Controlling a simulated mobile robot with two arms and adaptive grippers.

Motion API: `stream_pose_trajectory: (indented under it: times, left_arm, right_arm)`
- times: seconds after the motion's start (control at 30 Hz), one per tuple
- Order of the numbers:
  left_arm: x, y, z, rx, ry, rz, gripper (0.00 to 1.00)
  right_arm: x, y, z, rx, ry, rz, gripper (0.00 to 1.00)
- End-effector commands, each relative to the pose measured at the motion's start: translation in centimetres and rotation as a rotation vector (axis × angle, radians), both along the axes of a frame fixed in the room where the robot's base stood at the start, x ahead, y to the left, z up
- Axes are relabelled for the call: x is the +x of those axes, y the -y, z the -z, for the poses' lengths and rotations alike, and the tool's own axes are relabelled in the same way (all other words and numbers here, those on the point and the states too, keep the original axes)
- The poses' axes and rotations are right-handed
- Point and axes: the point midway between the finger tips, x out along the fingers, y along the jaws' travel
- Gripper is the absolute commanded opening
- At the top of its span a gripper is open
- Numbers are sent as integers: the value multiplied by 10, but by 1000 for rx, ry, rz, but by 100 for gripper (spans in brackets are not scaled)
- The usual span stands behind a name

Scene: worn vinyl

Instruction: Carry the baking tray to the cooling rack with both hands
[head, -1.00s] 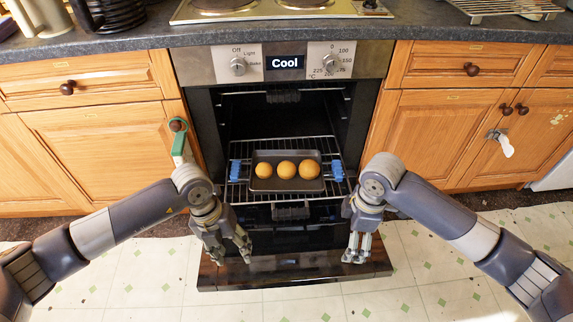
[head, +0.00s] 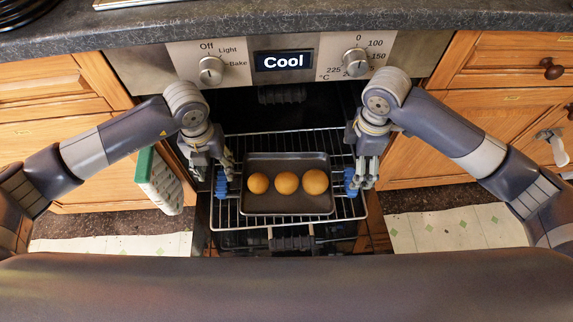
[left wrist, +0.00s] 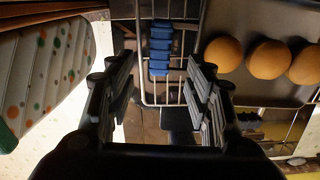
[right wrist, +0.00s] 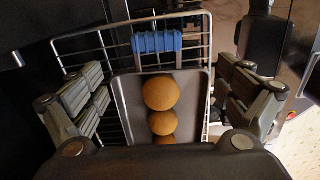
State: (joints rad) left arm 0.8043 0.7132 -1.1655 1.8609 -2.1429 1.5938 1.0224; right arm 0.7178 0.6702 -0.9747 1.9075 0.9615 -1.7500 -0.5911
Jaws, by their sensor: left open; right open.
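The dark baking tray (head: 287,210) lies on the pulled-out wire oven rack (head: 245,226), with three round buns (head: 287,183) in a row on it. A blue handle (head: 221,186) is at its left end and another blue handle (head: 351,182) at its right end. My left gripper (head: 226,172) is open by the left handle; in the left wrist view that handle (left wrist: 160,50) lies ahead, between the spread fingers. My right gripper (head: 365,180) is open by the right handle, which the right wrist view shows ahead of its fingers (right wrist: 157,42). The cooling rack is not in view.
The oven panel (head: 284,61) reads "Cool" above the open oven. A dotted cloth with a green edge (head: 160,180) hangs left of my left gripper. The dark counter (head: 290,22) runs above, with wooden cupboards (head: 490,130) either side.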

Motion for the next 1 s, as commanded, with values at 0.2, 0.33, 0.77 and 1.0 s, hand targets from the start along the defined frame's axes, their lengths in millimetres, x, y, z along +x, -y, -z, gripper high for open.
stream_pose_trajectory:
  times: [0.2, 0.33, 0.77, 1.0]
  left_arm:
    - [0, 0, 0, 0, -1, 0, 48]
    - [0, 0, 0, -1, -1, 0, 48]
    - [-1, 0, 26, 0, -4, -1, 48]
    - [-1, 1, 56, -1, -3, -1, 48]
  right_arm:
    - [0, 0, 0, 0, -1, 0, 94]
    - [0, 0, 0, 0, 0, 0, 94]
    - [-1, 0, 38, -2, -5, 2, 94]
    - [-1, 0, 80, -1, -3, 2, 94]
